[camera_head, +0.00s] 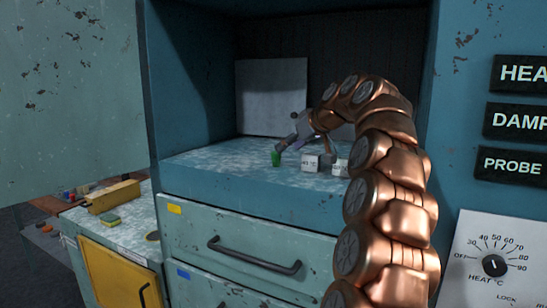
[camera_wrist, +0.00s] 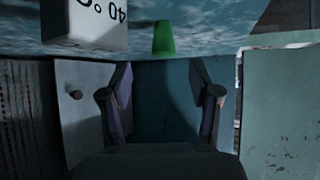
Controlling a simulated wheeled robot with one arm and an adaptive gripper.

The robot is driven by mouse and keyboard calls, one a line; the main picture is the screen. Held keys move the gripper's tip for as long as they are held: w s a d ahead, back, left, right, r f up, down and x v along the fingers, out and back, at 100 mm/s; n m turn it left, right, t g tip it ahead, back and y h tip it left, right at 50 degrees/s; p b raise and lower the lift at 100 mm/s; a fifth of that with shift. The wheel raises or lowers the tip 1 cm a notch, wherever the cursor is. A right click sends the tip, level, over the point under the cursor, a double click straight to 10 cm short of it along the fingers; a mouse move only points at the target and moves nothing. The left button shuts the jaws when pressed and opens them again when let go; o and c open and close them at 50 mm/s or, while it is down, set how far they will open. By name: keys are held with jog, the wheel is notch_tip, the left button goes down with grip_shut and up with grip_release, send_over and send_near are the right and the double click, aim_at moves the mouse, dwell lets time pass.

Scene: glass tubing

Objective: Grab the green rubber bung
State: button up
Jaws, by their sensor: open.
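The green rubber bung (camera_head: 276,159) stands near the front left edge of the speckled shelf surface (camera_head: 225,170). In the wrist view the bung (camera_wrist: 163,38) hangs from the top, as that picture is upside down, and lies roughly centred between the fingers. My gripper (camera_head: 289,145) is just above and beside the bung in the head view, tilted down toward it. In the wrist view my gripper (camera_wrist: 163,92) has its two fingers spread with nothing between them. I cannot tell the exact gap between fingertips and bung.
A white lettered block (camera_head: 310,163) stands right of the bung, with another white block (camera_head: 341,167) partly behind my arm. A block marked 40 (camera_wrist: 92,20) is close in the wrist view. A pale panel (camera_head: 272,95) leans at the back. The shelf's left is clear.

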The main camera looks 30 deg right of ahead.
aim_at(276, 155)
jog(key=shift+w+a+f, duration=0.3)
jog(key=shift+w, duration=0.15)
jog(key=shift+w+a+f, duration=0.25)
jog(key=shift+w+a, duration=0.05)
jog(key=shift+w, duration=0.15)
jog(key=shift+d+p+x, duration=0.15)
jog(key=shift+p+x, duration=0.6)
jog(key=shift+x, duration=0.5)
jog(key=shift+d+p+x, duration=0.1)
jog(key=shift+p+x, duration=0.6)
jog(key=shift+x, duration=0.6)
jog(key=shift+s+f, duration=0.1)
jog(key=c, duration=0.9)
jog(key=shift+c, duration=0.2)
jog(key=shift+r+b, duration=0.7)
jog(key=shift+r, duration=0.95)
jog(key=shift+r, duration=0.1)
